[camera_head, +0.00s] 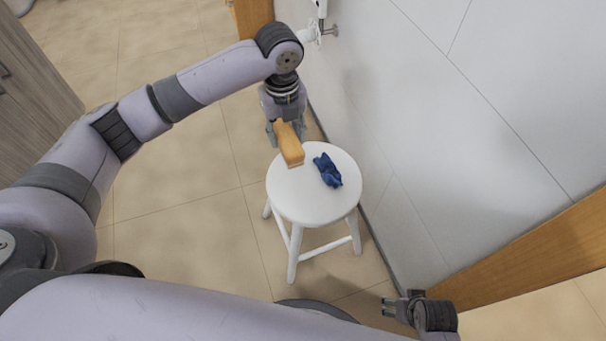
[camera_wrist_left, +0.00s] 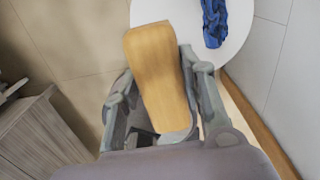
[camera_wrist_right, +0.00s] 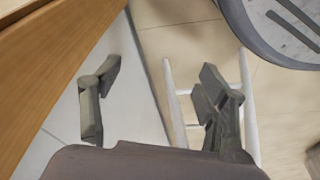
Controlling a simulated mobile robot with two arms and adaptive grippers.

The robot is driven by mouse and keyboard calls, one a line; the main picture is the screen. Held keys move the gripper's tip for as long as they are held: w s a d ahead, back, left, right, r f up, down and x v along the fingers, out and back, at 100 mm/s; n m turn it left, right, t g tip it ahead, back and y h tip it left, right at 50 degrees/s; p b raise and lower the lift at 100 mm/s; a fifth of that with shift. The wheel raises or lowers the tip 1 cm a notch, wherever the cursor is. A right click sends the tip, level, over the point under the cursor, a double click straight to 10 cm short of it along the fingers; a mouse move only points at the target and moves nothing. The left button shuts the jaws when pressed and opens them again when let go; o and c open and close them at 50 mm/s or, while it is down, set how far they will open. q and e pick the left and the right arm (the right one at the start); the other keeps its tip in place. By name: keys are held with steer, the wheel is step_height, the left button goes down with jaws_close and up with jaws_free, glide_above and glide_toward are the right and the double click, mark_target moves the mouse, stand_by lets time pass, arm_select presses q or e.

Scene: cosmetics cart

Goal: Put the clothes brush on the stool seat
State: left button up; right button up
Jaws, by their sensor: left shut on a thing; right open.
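The clothes brush (camera_head: 290,146) has a tan wooden body. My left gripper (camera_head: 286,126) is shut on it at the far-left edge of the stool seat. The brush's near end shows over the white round stool seat (camera_head: 307,204); I cannot tell whether it touches it. In the left wrist view the brush (camera_wrist_left: 158,75) lies between the fingers of my left gripper (camera_wrist_left: 160,100), its far end overlapping the seat (camera_wrist_left: 150,12). My right gripper (camera_head: 392,307) is open and empty, low at the right, apart from the stool; its fingers (camera_wrist_right: 150,92) also show in the right wrist view.
A crumpled dark blue cloth (camera_head: 327,170) lies on the seat right of the brush. A grey-white wall (camera_head: 440,130) stands close behind the stool on the right. A wooden panel (camera_head: 530,250) is near my right gripper. The near part of the seat is clear.

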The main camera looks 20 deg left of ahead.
arm_select(q)
step_height(320, 180, down, 14)
steer(key=b, duration=0.3)
steer(key=shift+f, duration=0.1)
steer(key=shift+f+b, duration=0.3)
steer(key=shift+f, duration=0.4)
steer(key=shift+f+b, duration=0.35)
steer(key=shift+f, duration=1.1)
arm_select(e)
step_height(320, 180, up, 14)
steer(key=t, duration=0.1)
steer(key=shift+s+d, duration=0.2)
steer(key=shift+s, duration=0.2)
arm_select(q)
steer(key=shift+f, duration=0.15)
steer(key=o, duration=1)
